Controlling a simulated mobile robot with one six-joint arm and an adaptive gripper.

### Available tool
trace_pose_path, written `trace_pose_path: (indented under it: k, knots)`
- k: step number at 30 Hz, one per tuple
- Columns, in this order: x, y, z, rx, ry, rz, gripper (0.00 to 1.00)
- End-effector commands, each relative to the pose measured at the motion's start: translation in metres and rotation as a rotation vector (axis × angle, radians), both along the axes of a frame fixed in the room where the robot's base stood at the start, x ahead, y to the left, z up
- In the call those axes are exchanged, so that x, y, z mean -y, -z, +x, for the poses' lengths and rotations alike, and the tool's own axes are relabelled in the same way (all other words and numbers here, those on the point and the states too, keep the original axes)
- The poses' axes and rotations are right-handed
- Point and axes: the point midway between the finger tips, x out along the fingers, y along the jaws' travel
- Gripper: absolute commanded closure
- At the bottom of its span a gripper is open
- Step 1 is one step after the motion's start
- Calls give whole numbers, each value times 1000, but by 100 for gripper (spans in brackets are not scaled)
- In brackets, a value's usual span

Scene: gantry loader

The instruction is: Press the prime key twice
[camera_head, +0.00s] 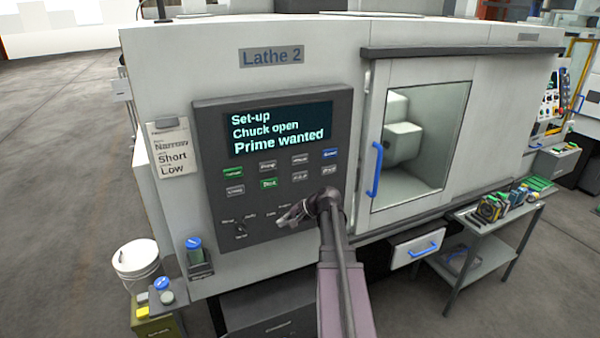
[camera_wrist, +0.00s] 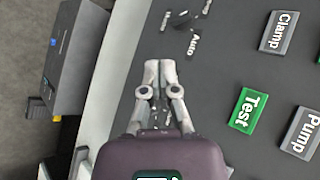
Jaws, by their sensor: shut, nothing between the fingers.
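The control panel (camera_head: 205,130) of Lathe 2 carries several small keys in two rows below a display (camera_head: 277,128) reading "Set-up", "Chuck open", "Prime wanted". The prime key cannot be picked out; several key labels are too small to read in the head view. In the wrist view, Clamp (camera_wrist: 280,32), green Test (camera_wrist: 244,110) and Pump (camera_wrist: 300,133) read clearly. My gripper (camera_head: 282,219) is shut and empty, in front of the panel's lower part, below the key rows. In the wrist view its fingertips (camera_wrist: 160,65) lie left of the Test key, apart from it.
A selector switch (camera_head: 240,228) sits at the panel's lower left, its Auto label near my fingertips in the wrist view. The door with a blue handle (camera_head: 376,169) is right of the panel. A white bucket (camera_head: 137,264) stands lower left; a side table (camera_head: 478,236) stands right.

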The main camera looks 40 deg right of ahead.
Motion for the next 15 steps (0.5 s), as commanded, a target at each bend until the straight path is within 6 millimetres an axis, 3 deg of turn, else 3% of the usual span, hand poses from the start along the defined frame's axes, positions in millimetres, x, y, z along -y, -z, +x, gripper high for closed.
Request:
trace_pose_path:
  k: [1, 6, 12, 15]
  knots:
    - [23, -14, 1, 19, 45, 32, 100]
    - [77, -42, -4, 79, 166, 132, 100]
    - [118, -63, -12, 129, 253, 206, 100]
    - [126, -67, -14, 140, 271, 223, 100]
